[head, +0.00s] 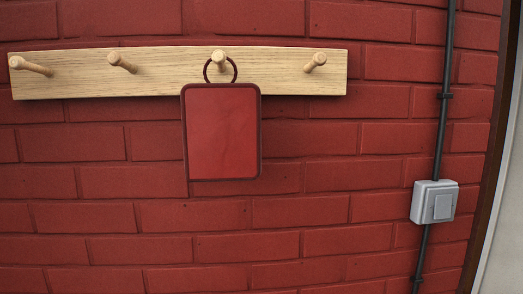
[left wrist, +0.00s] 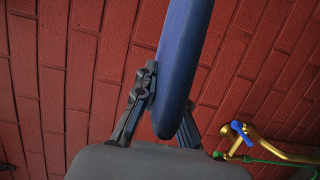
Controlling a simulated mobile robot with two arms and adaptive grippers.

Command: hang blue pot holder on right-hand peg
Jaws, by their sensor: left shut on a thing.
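In the left wrist view, my left gripper (left wrist: 168,112) is shut on the blue pot holder (left wrist: 185,60), which shows nearly edge-on between the fingers and runs up out of the picture. Its loop is not visible. In the head view, a wooden peg rail (head: 170,75) is fixed to the brick wall. Its right-hand peg (head: 316,62) is bare. A red pot holder (head: 222,135) hangs by its ring from the peg (head: 219,58) just left of that one. Neither gripper nor the blue pot holder shows in the head view.
Two pegs at the left of the rail are bare. A grey switch box (head: 435,202) and a black pipe (head: 446,70) are on the wall to the right. A brass tap (left wrist: 265,145) with a blue handle and a green hose shows at the left wrist view's lower right.

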